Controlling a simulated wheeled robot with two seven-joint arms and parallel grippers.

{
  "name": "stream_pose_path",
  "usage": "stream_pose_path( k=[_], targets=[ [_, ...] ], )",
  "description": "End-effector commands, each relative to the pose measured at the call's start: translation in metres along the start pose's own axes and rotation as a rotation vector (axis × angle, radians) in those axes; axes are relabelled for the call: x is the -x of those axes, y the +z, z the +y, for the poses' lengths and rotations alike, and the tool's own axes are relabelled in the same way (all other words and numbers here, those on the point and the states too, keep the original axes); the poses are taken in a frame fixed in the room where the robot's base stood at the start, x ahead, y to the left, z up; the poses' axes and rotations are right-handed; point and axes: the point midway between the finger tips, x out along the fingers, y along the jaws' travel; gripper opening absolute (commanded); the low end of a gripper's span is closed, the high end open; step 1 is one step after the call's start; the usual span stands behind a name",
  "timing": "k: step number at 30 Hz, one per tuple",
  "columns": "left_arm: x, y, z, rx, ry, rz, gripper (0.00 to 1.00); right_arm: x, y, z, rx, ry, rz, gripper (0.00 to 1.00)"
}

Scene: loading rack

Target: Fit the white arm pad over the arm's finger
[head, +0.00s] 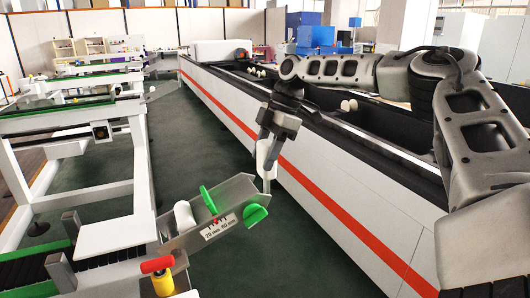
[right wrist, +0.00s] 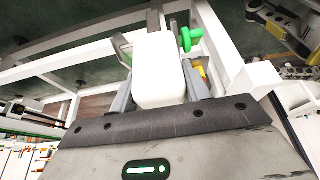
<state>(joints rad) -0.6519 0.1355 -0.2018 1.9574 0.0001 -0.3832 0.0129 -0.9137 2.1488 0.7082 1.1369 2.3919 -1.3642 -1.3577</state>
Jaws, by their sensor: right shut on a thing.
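My right gripper (head: 270,140) reaches down from the upper right in the head view. It is shut on the white arm pad (head: 263,156), which hangs below its jaws. In the right wrist view the pad (right wrist: 160,68) is a rounded white block between the two grey fingers. A slanted metal arm (head: 215,228) with green parts stands below it. A narrow grey upright piece (head: 267,184), perhaps the arm's finger, shows just under the pad at the arm's upper end. I cannot tell whether the pad touches or covers it. My left gripper is not in view.
A white cylinder (head: 185,216) stands near the arm's lower end. A green knob (head: 254,216) and a red-and-yellow handle (head: 158,273) stick out. A long white machine with an orange stripe (head: 335,203) runs close on the right. Green floor (head: 300,262) lies between.

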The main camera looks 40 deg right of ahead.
Motion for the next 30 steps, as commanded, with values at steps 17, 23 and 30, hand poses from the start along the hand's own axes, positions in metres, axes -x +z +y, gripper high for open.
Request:
stream_pose_path(
  k=[17, 23, 30],
  targets=[
    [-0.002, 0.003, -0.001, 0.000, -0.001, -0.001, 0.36, 0.015, 0.000, 0.001, 0.000, 0.002, 0.000, 0.73],
    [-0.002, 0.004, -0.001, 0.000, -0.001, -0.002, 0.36, 0.061, -0.001, 0.001, -0.001, 0.005, 0.000, 0.73],
    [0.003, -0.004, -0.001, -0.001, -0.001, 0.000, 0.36, 0.120, -0.001, 0.001, -0.002, 0.002, -0.001, 0.73]
  ],
)
